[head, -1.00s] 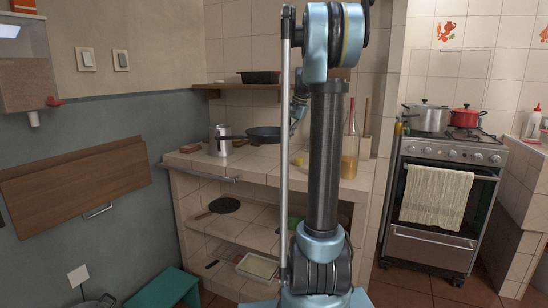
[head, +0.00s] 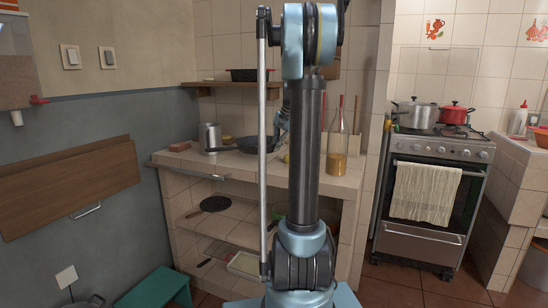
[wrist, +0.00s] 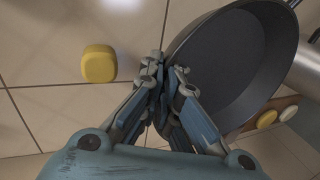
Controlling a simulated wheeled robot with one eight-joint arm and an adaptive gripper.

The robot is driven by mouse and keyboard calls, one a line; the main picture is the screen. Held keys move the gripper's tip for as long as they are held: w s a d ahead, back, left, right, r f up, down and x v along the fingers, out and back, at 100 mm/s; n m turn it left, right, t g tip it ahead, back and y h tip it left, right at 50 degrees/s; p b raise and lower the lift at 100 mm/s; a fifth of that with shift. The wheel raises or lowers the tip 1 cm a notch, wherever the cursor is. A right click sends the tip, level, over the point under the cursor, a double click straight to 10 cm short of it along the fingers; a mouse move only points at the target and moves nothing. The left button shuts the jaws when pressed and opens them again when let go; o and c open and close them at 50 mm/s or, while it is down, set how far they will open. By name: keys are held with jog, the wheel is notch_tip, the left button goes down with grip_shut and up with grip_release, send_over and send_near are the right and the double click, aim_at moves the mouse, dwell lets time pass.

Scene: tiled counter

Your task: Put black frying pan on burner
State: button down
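A black frying pan (head: 257,143) is at the tiled counter, its handle pointing left past the metal canister. In the wrist view the pan (wrist: 235,65) fills the upper right, its open inside facing the camera. My gripper (wrist: 165,85) has its fingers close together at the pan's near rim, apparently shut on it. In the head view my gripper (head: 282,122) is partly hidden behind my arm. Whether the pan touches the counter is unclear. The stove (head: 435,150) stands at right; a burner grate (head: 468,133) shows beside its pots.
A silver pot (head: 414,115) and red pot (head: 455,113) stand on the stove. A metal canister (head: 210,138) is beside the pan; bottles (head: 338,150) stand right of my arm. A yellow object (wrist: 98,64) lies on the tiles. Another dark pan (head: 216,203) lies on the lower shelf.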

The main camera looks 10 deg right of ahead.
aim_at(274, 161)
jog(key=shift+f, duration=2.15)
jog(key=c, duration=2.1)
grip_release()
jog(key=v, duration=1.2)
jog(key=shift+s+a, duration=0.1)
jog(key=shift+s, duration=0.05)
